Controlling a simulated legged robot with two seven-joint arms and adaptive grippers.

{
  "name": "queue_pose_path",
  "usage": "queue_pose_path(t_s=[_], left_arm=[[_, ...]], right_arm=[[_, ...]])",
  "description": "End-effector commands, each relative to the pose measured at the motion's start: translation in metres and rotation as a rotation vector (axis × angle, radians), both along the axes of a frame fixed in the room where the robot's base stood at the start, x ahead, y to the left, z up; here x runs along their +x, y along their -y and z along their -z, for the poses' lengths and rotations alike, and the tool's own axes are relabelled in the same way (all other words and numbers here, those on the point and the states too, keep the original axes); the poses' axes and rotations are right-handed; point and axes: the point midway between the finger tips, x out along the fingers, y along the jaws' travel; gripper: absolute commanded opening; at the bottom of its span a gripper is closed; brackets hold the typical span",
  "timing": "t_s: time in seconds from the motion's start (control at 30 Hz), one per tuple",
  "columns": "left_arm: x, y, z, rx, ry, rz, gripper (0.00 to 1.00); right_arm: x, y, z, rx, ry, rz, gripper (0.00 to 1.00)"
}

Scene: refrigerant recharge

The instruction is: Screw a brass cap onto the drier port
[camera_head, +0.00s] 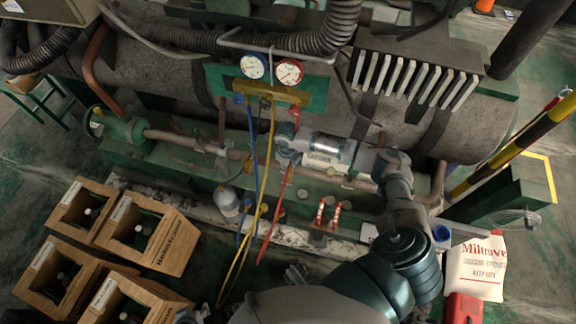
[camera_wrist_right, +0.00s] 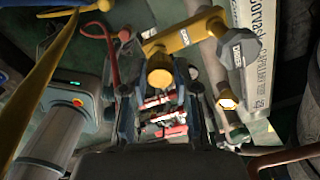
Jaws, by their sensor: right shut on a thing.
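My right arm reaches in from the lower right in the head view, its gripper (camera_head: 284,150) beside the pipework below the gauges. In the right wrist view the fingers (camera_wrist_right: 158,88) are closed around a round brass-coloured piece (camera_wrist_right: 160,76), which appears to be the cap. It lies against or just in front of a yellow valve fitting (camera_wrist_right: 180,38). A grey hexagonal part marked "DRIER" (camera_wrist_right: 237,48) is on the right end of this fitting. I cannot tell whether the cap is seated or threaded. The fingers hide its contact. My left gripper is not in view.
Gauges (camera_head: 272,68) hang above, with blue, yellow (camera_head: 262,185) and red (camera_head: 276,212) hoses hanging close by. Red-topped pieces (camera_head: 328,212) stand below the pipe. Wooden crates (camera_head: 150,240) are at lower left.

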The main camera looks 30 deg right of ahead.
Motion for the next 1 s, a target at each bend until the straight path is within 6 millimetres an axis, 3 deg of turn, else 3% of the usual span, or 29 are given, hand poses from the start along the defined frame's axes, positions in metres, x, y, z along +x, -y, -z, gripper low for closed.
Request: queue_pose_path(t_s=[0.47, 1.0], left_arm=[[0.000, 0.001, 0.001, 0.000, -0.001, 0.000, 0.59], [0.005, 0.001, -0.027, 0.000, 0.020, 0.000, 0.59]], right_arm=[[0.000, 0.001, 0.004, 0.000, -0.001, 0.001, 0.00], [0.000, 0.001, -0.022, 0.001, 0.002, 0.001, 0.00]])
